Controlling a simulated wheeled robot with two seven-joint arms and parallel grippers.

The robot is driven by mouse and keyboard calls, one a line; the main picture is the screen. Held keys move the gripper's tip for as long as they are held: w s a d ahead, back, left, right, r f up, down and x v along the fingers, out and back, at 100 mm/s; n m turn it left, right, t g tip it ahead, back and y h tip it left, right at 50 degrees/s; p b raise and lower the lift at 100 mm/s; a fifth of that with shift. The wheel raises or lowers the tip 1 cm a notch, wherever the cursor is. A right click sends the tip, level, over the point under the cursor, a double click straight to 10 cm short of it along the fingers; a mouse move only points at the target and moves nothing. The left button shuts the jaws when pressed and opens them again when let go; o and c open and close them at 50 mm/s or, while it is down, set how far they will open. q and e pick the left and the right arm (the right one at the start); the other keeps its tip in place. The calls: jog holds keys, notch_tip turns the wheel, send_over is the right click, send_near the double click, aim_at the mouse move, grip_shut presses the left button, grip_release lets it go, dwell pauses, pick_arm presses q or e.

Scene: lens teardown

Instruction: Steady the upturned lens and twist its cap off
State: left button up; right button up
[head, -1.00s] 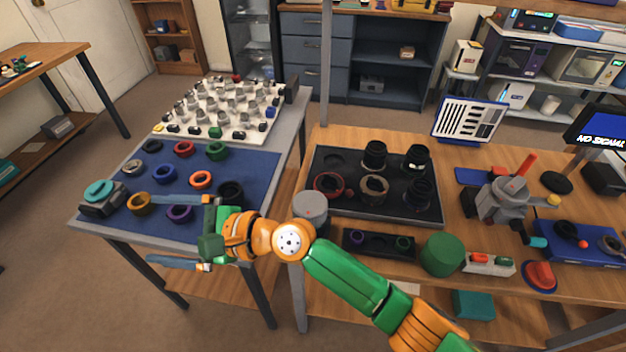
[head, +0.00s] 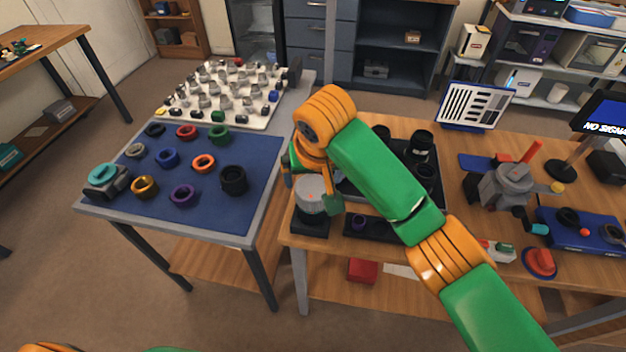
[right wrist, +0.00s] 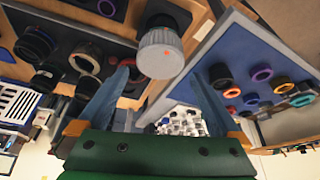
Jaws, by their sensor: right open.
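The upturned lens stands on a black base (head: 310,222) at the front left corner of the wooden bench, its grey ribbed cap (head: 309,194) uppermost. In the right wrist view the cap (right wrist: 160,54) has a small orange dot, and the black barrel (right wrist: 167,14) shows behind it. My right gripper (head: 309,190) is open and empty above and around the cap in the head view. In the wrist view its two blue fingers (right wrist: 158,76) lie either side of the cap's line, with the cap beyond the tips. Contact is not visible. My left gripper is out of view.
A blue mat (head: 215,210) with coloured rings and a black ring (head: 233,179) lies on the left table. A dark tray (head: 432,203) of lens parts sits right of the lens, partly behind my right arm. A grey clamp device (head: 507,185) stands farther right.

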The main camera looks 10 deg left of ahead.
jog(key=x, duration=0.6)
jog(key=c, duration=1)
pick_arm(q)
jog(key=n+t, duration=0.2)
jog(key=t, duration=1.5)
send_near(313, 205)
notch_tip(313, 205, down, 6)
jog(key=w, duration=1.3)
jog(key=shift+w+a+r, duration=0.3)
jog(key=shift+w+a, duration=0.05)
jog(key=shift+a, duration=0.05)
